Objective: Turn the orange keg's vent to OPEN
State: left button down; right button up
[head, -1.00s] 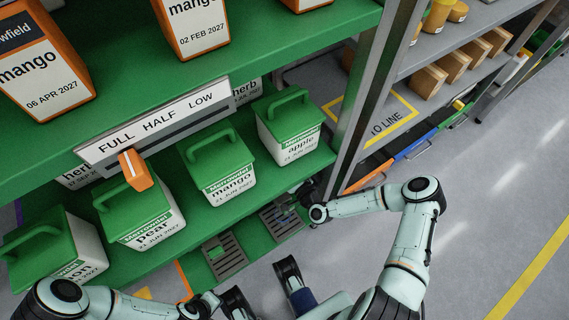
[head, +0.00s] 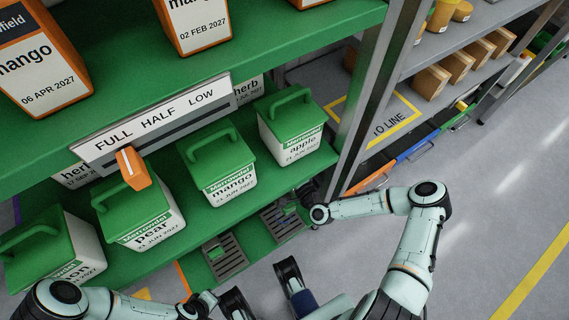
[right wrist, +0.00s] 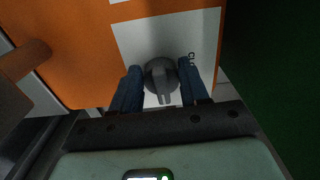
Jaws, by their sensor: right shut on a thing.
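The orange keg (right wrist: 75,50) fills the upper left of the right wrist view, with a white label panel (right wrist: 140,30) on its face. The vent is a round grey knob (right wrist: 160,72) with a handle pointing down in that view. Lettering starting "CLO" shows right of the knob; no OPEN marking is readable. My right gripper (right wrist: 160,80) has its blue fingers on both sides of the knob, shut on it. In the head view the right gripper (head: 305,192) reaches under the green shelf's edge, partly hidden. My left gripper (head: 236,302) is low in the head view, its fingers unclear.
Green-lidded tubs stand on the green shelf (head: 270,200), including mango (head: 222,180) and apple (head: 290,135). A FULL HALF LOW strip (head: 155,118) with an orange slider (head: 133,168) runs above them. A grey post (head: 365,95) rises beside my right forearm. Open floor lies to the right.

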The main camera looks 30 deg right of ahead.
dwell(0.4)
jog(key=o, duration=1.1)
jog(key=shift+c, duration=0.2)
pick_arm(q)
jog(key=shift+s+d+r+g+p, duration=0.25)
jog(key=shift+s+r+p, duration=0.2)
jog(key=shift+s, duration=0.15)
jog(key=shift+s+d+r+g+p, duration=0.15)
jog(key=shift+s+d+r+p, duration=0.2)
jog(key=shift+s, duration=0.2)
pick_arm(e)
jog(key=s+d, duration=0.1)
jog(key=s, duration=1.2)
jog(key=shift+s+m, duration=0.25)
jog(key=shift+m, duration=0.05)
pick_arm(q)
jog(key=shift+a, duration=0.1)
